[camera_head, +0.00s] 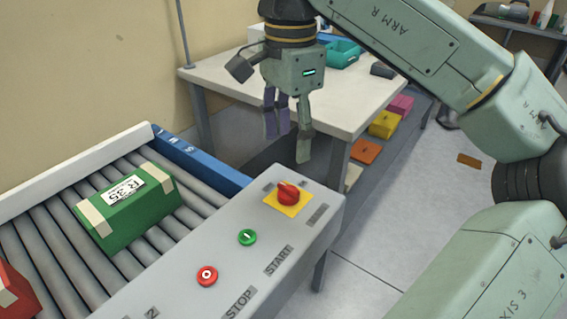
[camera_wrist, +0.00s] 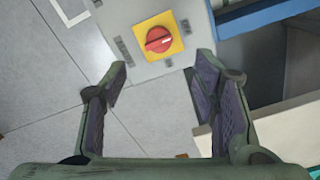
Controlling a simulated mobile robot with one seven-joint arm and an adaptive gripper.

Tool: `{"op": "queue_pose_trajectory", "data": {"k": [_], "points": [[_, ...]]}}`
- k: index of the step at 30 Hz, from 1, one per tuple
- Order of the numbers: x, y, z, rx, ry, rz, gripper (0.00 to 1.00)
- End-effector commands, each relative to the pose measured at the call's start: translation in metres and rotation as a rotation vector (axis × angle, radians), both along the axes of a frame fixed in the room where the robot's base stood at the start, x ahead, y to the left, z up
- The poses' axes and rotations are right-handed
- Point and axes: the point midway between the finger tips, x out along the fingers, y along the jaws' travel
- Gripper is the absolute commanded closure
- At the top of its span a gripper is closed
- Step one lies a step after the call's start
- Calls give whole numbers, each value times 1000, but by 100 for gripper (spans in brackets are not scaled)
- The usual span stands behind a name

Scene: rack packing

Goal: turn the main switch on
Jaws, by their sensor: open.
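The main switch (camera_head: 288,194) is a red rotary knob on a yellow square plate at the far right end of the grey control panel (camera_head: 215,250). In the wrist view the red knob (camera_wrist: 159,40) shows beyond the fingertips, slightly above the gap between them. Its grip bar lies slightly tilted from level there. The plate has small dark labels around it, too blurred to read. My gripper (camera_head: 288,135) hangs above and behind the panel, fingers pointing down, apart from the knob. It is open and empty; both fingers show in the wrist view (camera_wrist: 160,82).
A green START button (camera_head: 247,237) and a red STOP button (camera_head: 207,275) sit on the same panel. A roller conveyor (camera_head: 50,240) carries a green box (camera_head: 128,208). A white table (camera_head: 345,100) stands behind my gripper, with coloured boxes on a low shelf. Floor to the right is mostly clear.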

Motion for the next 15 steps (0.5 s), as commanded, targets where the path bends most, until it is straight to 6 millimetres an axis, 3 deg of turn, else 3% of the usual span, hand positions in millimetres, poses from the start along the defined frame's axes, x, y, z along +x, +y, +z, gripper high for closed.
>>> {"op": "queue_pose_trajectory", "data": {"k": [5,15], "points": [[0,0,-16,1,2,1,46],[-1,1,-78,4,3,3,46]]}}
